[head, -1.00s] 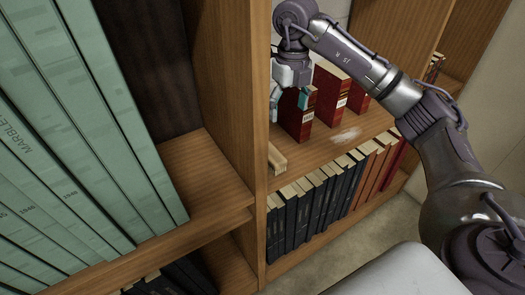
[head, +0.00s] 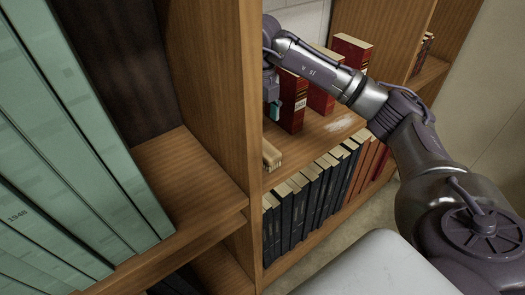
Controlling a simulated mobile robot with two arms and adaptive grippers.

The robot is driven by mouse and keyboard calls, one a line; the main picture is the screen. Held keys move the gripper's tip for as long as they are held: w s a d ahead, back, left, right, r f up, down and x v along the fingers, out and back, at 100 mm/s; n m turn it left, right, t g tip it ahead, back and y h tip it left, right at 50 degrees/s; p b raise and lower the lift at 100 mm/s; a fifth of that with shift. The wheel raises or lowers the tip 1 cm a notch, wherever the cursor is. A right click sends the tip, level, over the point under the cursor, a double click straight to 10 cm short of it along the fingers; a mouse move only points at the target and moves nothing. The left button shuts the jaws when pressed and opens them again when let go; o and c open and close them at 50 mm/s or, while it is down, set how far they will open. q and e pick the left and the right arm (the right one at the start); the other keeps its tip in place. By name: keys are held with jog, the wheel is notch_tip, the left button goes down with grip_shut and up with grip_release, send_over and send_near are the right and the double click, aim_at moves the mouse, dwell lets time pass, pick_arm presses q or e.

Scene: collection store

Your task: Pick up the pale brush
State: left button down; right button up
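The pale brush (head: 271,155) is a small tan, wooden-looking piece. It lies on the middle shelf close to the upright divider, whose edge cuts off part of it. My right gripper (head: 271,92) hangs above and behind the brush, left of the nearest red book. The divider hides much of this gripper; one teal-padded finger shows, so its opening cannot be judged. It appears apart from the brush. My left gripper is not in view.
The wooden divider (head: 222,110) stands directly left of the brush. Several red books (head: 293,103) stand behind it on the shelf. A whitish patch (head: 339,125) marks the bare shelf to the right. Dark books (head: 300,205) fill the shelf below; tall green volumes (head: 70,150) stand left.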

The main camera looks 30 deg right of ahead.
aim_at(272, 158)
notch_tip(272, 158, down, 5)
jog(key=shift+d+r+p, duration=0.1)
jog(key=shift+p, duration=0.3)
jog(key=f, duration=0.1)
jog(key=f+p, duration=0.1)
jog(key=f, duration=0.1)
jog(key=f+p, duration=0.1)
jog(key=shift+s+d+f, duration=0.2)
jog(key=shift+s+f, duration=0.15)
jog(key=shift+f, duration=0.05)
jog(key=shift+w+f, duration=0.1)
jog(key=shift+f, duration=0.2)
jog(key=c, duration=1.3)
jog(key=shift+r, duration=0.15)
